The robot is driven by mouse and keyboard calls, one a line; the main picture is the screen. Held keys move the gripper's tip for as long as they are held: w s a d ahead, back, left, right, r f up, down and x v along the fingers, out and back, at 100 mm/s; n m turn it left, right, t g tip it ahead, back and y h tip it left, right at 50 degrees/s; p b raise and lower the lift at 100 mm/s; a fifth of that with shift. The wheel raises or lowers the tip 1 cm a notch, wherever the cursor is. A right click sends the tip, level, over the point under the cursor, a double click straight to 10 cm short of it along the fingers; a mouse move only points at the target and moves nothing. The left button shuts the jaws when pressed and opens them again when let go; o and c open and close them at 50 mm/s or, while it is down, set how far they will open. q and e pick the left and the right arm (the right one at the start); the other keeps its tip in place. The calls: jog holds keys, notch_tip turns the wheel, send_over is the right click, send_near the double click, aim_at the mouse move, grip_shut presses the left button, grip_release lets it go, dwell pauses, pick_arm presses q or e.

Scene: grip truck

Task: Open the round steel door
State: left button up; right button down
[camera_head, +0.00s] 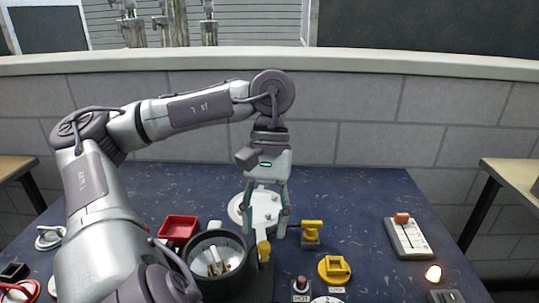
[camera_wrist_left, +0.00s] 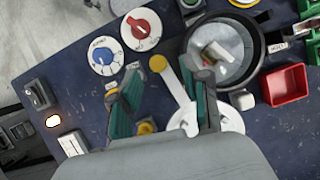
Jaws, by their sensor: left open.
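A dark round drum (camera_head: 222,282) stands at the table front; its mouth is uncovered and small objects lie in its pale bowl. It also shows in the wrist view (camera_wrist_left: 262,52). A pale round plate (camera_head: 240,213), seemingly the steel door, lies behind the drum, clear of its mouth; it is partly hidden by my gripper in the wrist view (camera_wrist_left: 233,122). A pale bar with a yellow end (camera_head: 263,250) runs beside the drum. My left gripper (camera_head: 264,230) is open, pointing down above the plate and bar; in the wrist view (camera_wrist_left: 165,85) the bar shows between its fingers.
A red tray (camera_head: 179,219) is left of the drum. A yellow-handled fixture (camera_head: 312,228), a yellow knob (camera_head: 334,268) and a slider box (camera_head: 408,238) stand to the right. A lit button (camera_head: 433,273) is at front right. The back right tabletop is clear.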

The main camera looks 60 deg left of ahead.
pick_arm(q)
jog(key=shift+w+r, duration=0.3)
jog(key=shift+r, duration=0.4)
jog(key=v, duration=0.6)
